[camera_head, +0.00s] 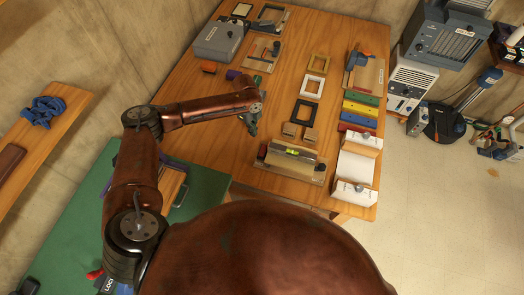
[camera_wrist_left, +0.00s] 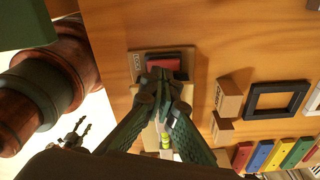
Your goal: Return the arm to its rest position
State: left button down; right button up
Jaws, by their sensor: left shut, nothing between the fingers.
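My left arm comes in from the left in the head view and reaches over the wooden table (camera_head: 208,88). My left gripper (camera_head: 251,127) is dark green, shut and empty, above the table. In the left wrist view its fingers (camera_wrist_left: 166,92) meet at the tips, over a tan board (camera_wrist_left: 138,64) with a dark red block (camera_wrist_left: 164,63). The fingers hide part of that board. Whether the tips touch anything beneath is hard to tell. My right gripper does not show in the head view.
A level on a tan fixture (camera_head: 292,152) lies near the gripper. Two wooden blocks (camera_head: 291,130), black (camera_head: 303,112), white (camera_head: 313,86) and gold (camera_head: 318,62) frames and coloured bars (camera_head: 360,108) are to the right. A grey box (camera_head: 218,40) stands behind. A green table (camera_head: 90,205) is at left.

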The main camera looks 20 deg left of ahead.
pick_arm(q)
jog(key=shift+r, duration=0.65)
jog(key=shift+f, duration=0.1)
notch_tip(320, 180, down, 9)
jog(key=shift+s+d, duration=0.15)
jog(key=shift+d, duration=0.2)
